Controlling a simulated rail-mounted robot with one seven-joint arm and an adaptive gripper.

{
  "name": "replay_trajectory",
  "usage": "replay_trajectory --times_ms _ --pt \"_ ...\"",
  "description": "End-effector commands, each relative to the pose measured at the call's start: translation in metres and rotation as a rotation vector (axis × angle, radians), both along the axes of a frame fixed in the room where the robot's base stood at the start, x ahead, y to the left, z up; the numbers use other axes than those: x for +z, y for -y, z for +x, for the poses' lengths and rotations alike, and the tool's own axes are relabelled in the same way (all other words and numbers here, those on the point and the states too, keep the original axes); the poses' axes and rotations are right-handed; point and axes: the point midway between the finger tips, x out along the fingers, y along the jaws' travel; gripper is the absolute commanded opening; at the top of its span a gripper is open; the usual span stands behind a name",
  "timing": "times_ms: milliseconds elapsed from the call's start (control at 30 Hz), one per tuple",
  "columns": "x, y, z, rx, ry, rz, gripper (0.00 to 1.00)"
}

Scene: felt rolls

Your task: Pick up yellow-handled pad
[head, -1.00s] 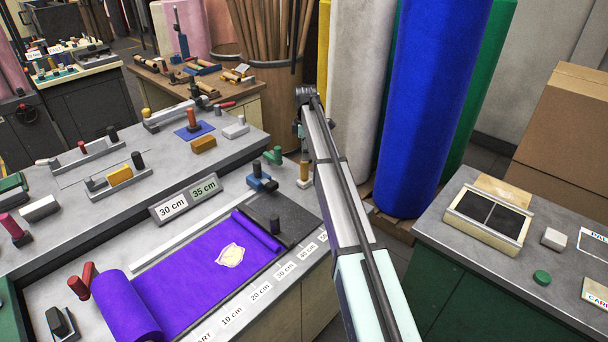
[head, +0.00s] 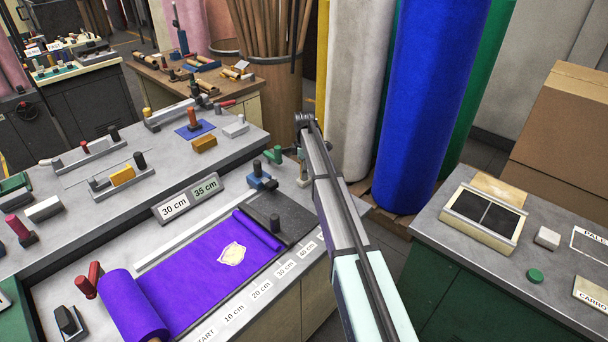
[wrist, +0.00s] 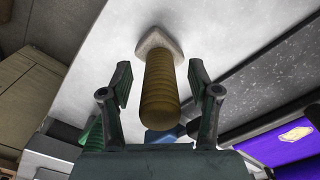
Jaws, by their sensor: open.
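The yellow-handled pad shows in the wrist view, with a ribbed yellow-brown handle (wrist: 160,95) and a pale grey triangular pad (wrist: 158,42) at its far end. My gripper (wrist: 160,80) is open, with one finger on each side of the handle. A gap shows between each finger and the handle, and neither visibly touches it. In the head view the pad's pale base (head: 303,183) is on the grey bench near its right end. There my arm and gripper mostly cover the handle.
A blue clamp (head: 262,178) and a green tool (head: 273,155) stand just left of the pad. Purple felt (head: 200,268) lies unrolled on the bench in front. Tall felt rolls (head: 430,100) stand behind my arm. A second bench (head: 450,245) is at the right.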

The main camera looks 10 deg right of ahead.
Motion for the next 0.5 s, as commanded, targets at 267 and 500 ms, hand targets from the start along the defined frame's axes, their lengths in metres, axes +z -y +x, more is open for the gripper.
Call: replay_trajectory --times_ms 267,500 --pt "0.0002 0.0001 0.0001 0.000 0.000 0.000 0.12" --pt "0.0004 0.0001 0.0001 0.000 0.000 0.000 0.00"
